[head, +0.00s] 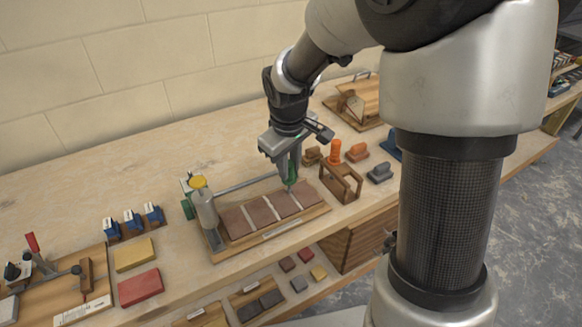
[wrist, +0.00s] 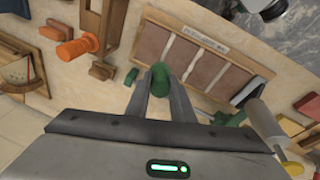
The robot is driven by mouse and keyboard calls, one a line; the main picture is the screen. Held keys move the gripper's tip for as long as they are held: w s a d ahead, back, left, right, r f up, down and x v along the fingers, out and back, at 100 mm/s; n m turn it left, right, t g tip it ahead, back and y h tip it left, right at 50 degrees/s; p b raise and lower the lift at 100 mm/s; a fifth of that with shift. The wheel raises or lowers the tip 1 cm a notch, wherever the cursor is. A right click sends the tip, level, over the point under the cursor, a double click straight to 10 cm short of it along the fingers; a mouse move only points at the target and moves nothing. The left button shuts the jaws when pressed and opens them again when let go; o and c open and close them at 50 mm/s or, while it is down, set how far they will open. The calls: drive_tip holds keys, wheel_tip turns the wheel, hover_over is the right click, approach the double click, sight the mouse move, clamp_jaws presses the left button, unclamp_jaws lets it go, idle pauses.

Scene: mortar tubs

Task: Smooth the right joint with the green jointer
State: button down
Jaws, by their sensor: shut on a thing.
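My gripper (head: 290,178) is shut on the green jointer (wrist: 160,76), whose green handle sits between the fingers in the wrist view. In the head view the jointer (head: 292,181) hangs at the right end of the brick panel. The wooden panel board (head: 283,229) carries several brown bricks with pale joints between them. The right joint (wrist: 163,47) shows in the wrist view as a pale line beside the end brick (wrist: 148,42). In the head view my gripper partly covers the panel's back right part. I cannot tell whether the jointer touches the panel.
A cartridge tool with a yellow cap (head: 198,181) stands at the panel's left end. A wooden rack (head: 341,182) stands close on the right, with an orange object (head: 336,152) behind it. Yellow (head: 134,254) and red (head: 139,287) blocks lie left.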

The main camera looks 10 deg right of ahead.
drive_tip(key=shift+w+f, duration=0.1)
idle(0.3)
drive_tip(key=shift+w+a, duration=0.3)
drive_tip(key=shift+w, duration=0.4)
drive_tip(key=shift+s, duration=0.1)
drive_tip(key=shift+s+d+r, duration=0.2)
drive_tip(key=shift+s+d, duration=0.05)
drive_tip(key=shift+s, duration=0.35)
drive_tip(key=shift+s, duration=0.1)
drive_tip(key=shift+s+d+f, duration=0.1)
drive_tip(key=shift+s+d, duration=0.1)
drive_tip(key=shift+s, duration=0.5)
